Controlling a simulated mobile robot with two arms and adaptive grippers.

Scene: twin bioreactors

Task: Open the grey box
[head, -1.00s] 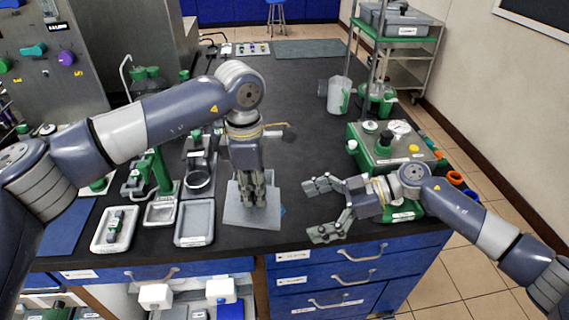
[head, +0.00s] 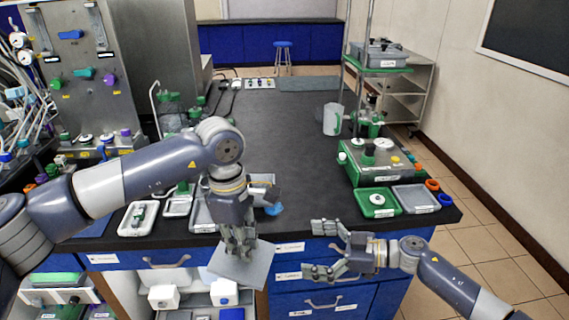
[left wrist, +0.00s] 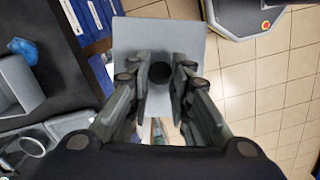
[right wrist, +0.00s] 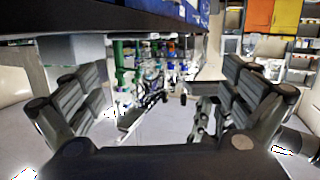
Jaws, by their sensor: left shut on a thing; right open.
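My left gripper (head: 238,245) is shut on the knob of a flat grey lid (head: 243,265). It holds the lid off the box, out past the table's front edge. The left wrist view shows the square lid (left wrist: 125,40) with its dark round knob between the fingers (left wrist: 160,78), and floor beyond it. The grey box (left wrist: 18,85) stands on the table at the left of that view, its top uncovered. In the head view my left gripper and arm largely hide the box. My right gripper (head: 318,250) is open and empty in front of the drawers.
A blue object (head: 273,208) lies beside the box. White trays (head: 138,218) stand to its left. A green device (head: 375,160), a green tray (head: 378,202) and a grey tray (head: 415,198) stand at the right. The middle of the tabletop (head: 280,125) is clear.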

